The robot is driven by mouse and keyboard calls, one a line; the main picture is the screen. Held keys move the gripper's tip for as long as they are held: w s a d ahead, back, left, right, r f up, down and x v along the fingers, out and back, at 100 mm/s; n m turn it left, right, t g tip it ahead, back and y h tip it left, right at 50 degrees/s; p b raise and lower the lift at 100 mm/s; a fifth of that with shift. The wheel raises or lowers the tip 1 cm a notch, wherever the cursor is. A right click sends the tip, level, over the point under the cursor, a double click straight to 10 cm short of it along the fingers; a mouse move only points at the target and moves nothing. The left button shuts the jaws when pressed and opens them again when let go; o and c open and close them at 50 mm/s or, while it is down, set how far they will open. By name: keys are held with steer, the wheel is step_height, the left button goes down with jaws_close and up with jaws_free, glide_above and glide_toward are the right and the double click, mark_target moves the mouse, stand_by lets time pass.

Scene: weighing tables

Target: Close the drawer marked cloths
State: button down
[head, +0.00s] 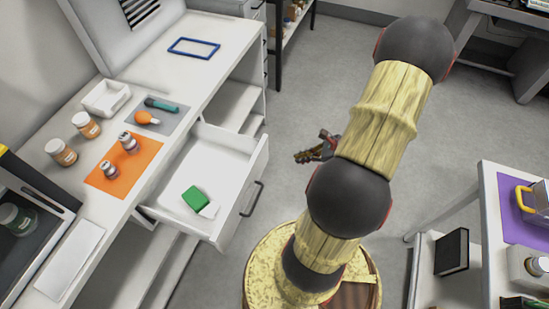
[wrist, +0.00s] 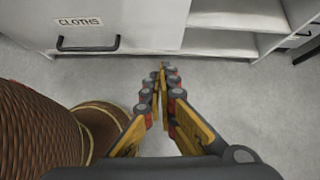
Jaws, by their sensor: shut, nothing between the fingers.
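The open drawer (head: 231,162) juts out from the white counter in the head view, with a dark bar handle (head: 252,198) on its front. A green and white object (head: 199,200) lies inside it. In the wrist view the drawer front (wrist: 125,14) shows a label reading CLOTHS (wrist: 80,21) above its handle (wrist: 84,48). My gripper (wrist: 163,68) is shut and empty, below and to the right of the handle in that view, apart from it. In the head view my gripper (head: 305,157) is partly hidden behind my arm, to the right of the drawer.
The counter holds an orange mat (head: 123,178) with small bottles, a grey mat (head: 140,124), a white tray (head: 105,97) and a blue frame (head: 194,47). Open shelves (head: 234,101) lie beyond the drawer. Another table (head: 490,215) stands at the right. Grey floor lies between.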

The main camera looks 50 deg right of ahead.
steer(key=shift+m, duration=0.4)
steer(key=shift+w+r+b+x, duration=0.4)
steer(key=shift+b+x, duration=0.45)
steer(key=shift+x, duration=1.3)
steer(key=shift+w+r+b+x, duration=0.35)
steer(key=shift+b+x, duration=0.55)
steer(key=shift+x, duration=1.2)
steer(key=shift+w+r+b+x, duration=0.35)
steer(key=shift+b+x, duration=0.5)
steer(key=shift+x, duration=1.3)
steer(key=shift+w, duration=0.15)
